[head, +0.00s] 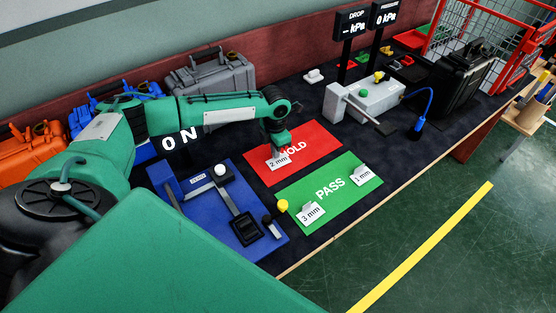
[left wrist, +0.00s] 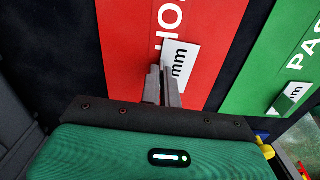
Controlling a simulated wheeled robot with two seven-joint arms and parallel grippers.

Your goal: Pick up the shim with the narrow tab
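A white shim marked 2 mm (head: 279,162) is at the red HOLD mat (head: 318,148). My left gripper (head: 276,150) is right above it, pointing down. In the left wrist view my left gripper's fingers (left wrist: 161,72) are close together at the edge of this shim (left wrist: 181,62), and they look shut on its tab. The fingers hide the tab, so its width does not show. My right gripper is not in view.
A blue fixture board (head: 205,208) with black parts lies left of the mats. A yellow knob (head: 282,205) is at the green mat's corner. A grey device (head: 372,102), a blue gooseneck (head: 420,118) and a black case (head: 462,85) stand at the right. Tool cases line the back.

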